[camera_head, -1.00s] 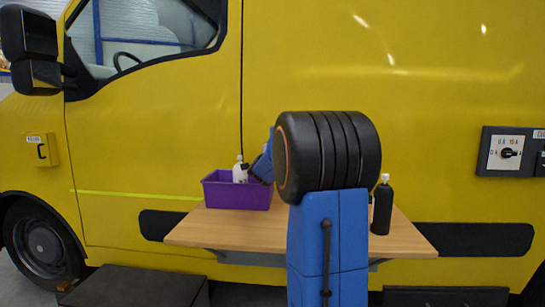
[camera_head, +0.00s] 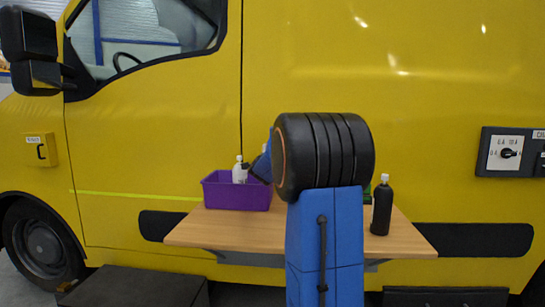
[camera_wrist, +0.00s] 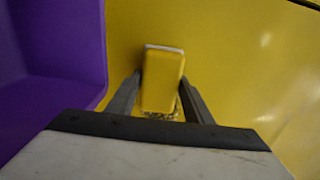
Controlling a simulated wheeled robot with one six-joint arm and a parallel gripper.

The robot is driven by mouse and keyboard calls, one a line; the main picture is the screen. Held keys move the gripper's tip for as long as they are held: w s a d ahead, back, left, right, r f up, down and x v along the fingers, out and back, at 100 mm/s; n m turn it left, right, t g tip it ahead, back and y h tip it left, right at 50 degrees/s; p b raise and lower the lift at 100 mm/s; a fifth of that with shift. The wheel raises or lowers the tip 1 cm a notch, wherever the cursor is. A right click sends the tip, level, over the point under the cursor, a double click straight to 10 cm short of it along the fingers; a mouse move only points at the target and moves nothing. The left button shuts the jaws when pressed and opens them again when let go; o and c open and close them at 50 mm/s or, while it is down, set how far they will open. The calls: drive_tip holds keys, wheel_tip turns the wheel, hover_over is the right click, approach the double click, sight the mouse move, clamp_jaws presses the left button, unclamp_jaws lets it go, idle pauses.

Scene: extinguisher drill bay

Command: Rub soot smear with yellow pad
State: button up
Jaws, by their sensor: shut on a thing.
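In the wrist view, my gripper (camera_wrist: 159,80) is shut on the yellow pad (camera_wrist: 163,75), a block with a pale strip along its far edge. One dark finger lies along each side of it. A small dark speckled patch, which looks like the soot smear (camera_wrist: 160,115), shows at the near end of the pad. The pad covers whatever lies behind it, and I cannot tell whether it touches the yellow surface. In the head view, my arm hides the pad, and no smear is visible.
The purple bin (camera_head: 228,195) stands on the wooden table (camera_head: 235,231) with a white bottle (camera_head: 238,171) in it; its wall (camera_wrist: 70,60) is close on the left in the wrist view. A dark bottle (camera_head: 381,209) stands at the table's right. The yellow van (camera_head: 430,120) is behind.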

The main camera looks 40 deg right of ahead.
drive_tip(key=shift+w+d, duration=0.3)
drive_tip(key=shift+d, duration=0.1)
drive_tip(key=shift+s+d, duration=0.55)
drive_tip(key=shift+s, duration=0.15)
drive_tip(key=shift+s+d, duration=0.5)
drive_tip(key=shift+s, duration=0.2)
drive_tip(key=shift+s+d+r, duration=0.1)
drive_tip(key=shift+s+d, duration=1.65)
drive_tip(key=shift+s, duration=0.15)
drive_tip(key=shift+s+d, duration=1.7)
drive_tip(key=shift+s, duration=0.2)
drive_tip(key=shift+r, duration=0.1)
drive_tip(key=shift+a+r, duration=0.1)
drive_tip(key=shift+r, duration=0.5)
drive_tip(key=shift+w+a, duration=1.45)
drive_tip(key=shift+w, duration=0.3)
drive_tip(key=shift+w+a, duration=1.45)
drive_tip(key=shift+w, duration=0.35)
drive_tip(key=shift+w+a, duration=1.45)
drive_tip(key=shift+w, duration=0.3)
drive_tip(key=shift+r, duration=0.1)
